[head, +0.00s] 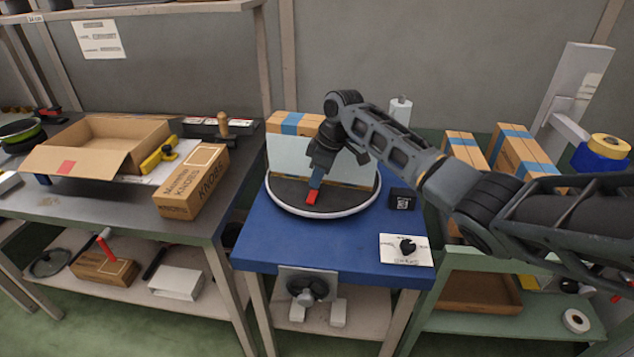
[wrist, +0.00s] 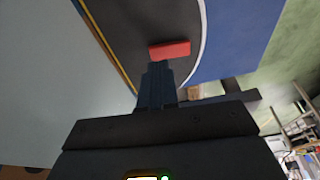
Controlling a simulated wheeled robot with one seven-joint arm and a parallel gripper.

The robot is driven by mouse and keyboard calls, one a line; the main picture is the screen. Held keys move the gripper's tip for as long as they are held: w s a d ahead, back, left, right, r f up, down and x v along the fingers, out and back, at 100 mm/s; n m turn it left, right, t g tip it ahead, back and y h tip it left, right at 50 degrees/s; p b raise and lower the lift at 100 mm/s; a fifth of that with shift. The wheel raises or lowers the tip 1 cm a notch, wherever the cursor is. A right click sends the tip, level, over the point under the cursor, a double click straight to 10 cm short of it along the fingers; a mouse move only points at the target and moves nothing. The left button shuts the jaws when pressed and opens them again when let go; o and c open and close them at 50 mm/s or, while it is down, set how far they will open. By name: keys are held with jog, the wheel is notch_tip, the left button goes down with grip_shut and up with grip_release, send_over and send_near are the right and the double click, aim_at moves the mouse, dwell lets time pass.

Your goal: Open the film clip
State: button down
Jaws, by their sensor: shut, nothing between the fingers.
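In the wrist view the red piece (wrist: 170,49) is a short bar just beyond my fingertips. My gripper (head: 315,184) points down, shut and empty, with its bluish fingers (wrist: 157,85) together. The fingertips are right at the red piece; I cannot tell whether they touch it. My arm and gripper hide part of the box.
A left bench holds an open carton (head: 100,145) and a knobs box (head: 192,182). Taped boxes (head: 522,155) stand on the right. The blue table's front is clear.

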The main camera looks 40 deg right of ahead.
aim_at(312, 197)
jog(key=shift+f, duration=1)
jog(key=shift+f, duration=0.1)
jog(key=shift+d+f+y+b, duration=0.1)
jog(key=shift+f+y+b, duration=0.15)
jog(key=shift+y+b, duration=0.1)
jog(key=shift+r, duration=0.1)
jog(key=shift+s+r+p, duration=0.1)
jog(key=shift+p, duration=0.3)
jog(key=shift+s+a+r+p, duration=0.15)
jog(key=shift+a+p, duration=0.2)
jog(key=shift+p, duration=0.1)
jog(key=shift+s+a+r+p, duration=0.1)
jog(key=shift+s+a+p, duration=0.05)
jog(key=shift+a+p, duration=0.2)
jog(key=shift+d, duration=0.1)
